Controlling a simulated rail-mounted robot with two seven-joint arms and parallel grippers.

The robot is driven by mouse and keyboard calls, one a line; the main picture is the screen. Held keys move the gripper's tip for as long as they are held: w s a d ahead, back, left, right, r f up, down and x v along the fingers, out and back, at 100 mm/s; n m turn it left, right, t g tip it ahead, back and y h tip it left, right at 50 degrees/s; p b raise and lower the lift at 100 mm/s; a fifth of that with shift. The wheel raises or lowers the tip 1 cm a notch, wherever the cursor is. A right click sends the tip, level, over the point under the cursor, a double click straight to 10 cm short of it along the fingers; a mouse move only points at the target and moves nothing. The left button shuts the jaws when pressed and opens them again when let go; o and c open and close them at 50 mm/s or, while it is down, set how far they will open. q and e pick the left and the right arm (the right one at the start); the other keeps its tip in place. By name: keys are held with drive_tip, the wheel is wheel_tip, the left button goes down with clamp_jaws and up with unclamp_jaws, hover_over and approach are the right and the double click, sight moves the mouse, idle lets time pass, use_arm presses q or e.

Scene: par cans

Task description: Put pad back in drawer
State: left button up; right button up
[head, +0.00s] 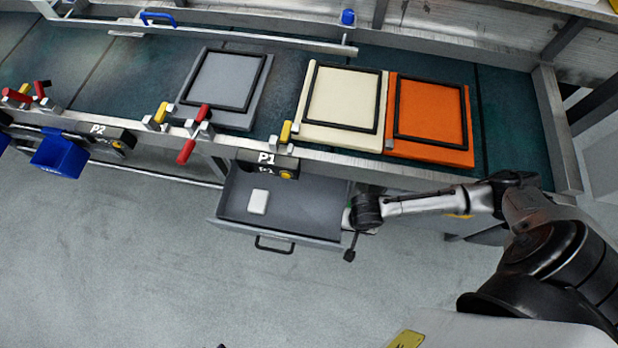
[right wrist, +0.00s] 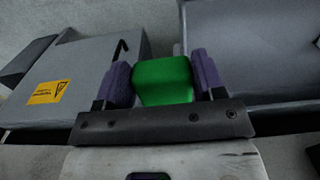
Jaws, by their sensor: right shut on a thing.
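The drawer (head: 225,192) under the table edge stands open, with its dark handle facing the front. A small white pad-like block (head: 258,201) lies inside it. My right gripper (head: 348,218) is at the right side of the open drawer. In the right wrist view its purple fingers (right wrist: 162,82) are shut on a green block (right wrist: 163,80). In the head view the green block is mostly hidden by the gripper. I cannot tell which of the two blocks the task calls the pad. My left gripper is not in view.
Above the drawer, the table (head: 285,85) carries a grey (head: 222,80), a cream (head: 342,100) and an orange (head: 431,112) framed panel. Clamps line its front edge. A blue bin (head: 60,155) hangs at the left. The floor before the drawer is clear.

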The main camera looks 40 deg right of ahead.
drive_tip(key=b, duration=0.5)
hover_over(319, 224)
drive_tip(key=f, duration=0.6)
drive_tip(key=shift+s+d+f, duration=0.1)
drive_tip(key=shift+s+f, duration=0.1)
drive_tip(key=shift+s, duration=0.15)
drive_tip(key=shift+w+a+f, duration=0.2)
drive_tip(key=shift+w, duration=0.15)
drive_tip(key=shift+f+b, duration=1.5)
drive_tip(key=shift+f, duration=0.55)
drive_tip(key=o, duration=0.9)
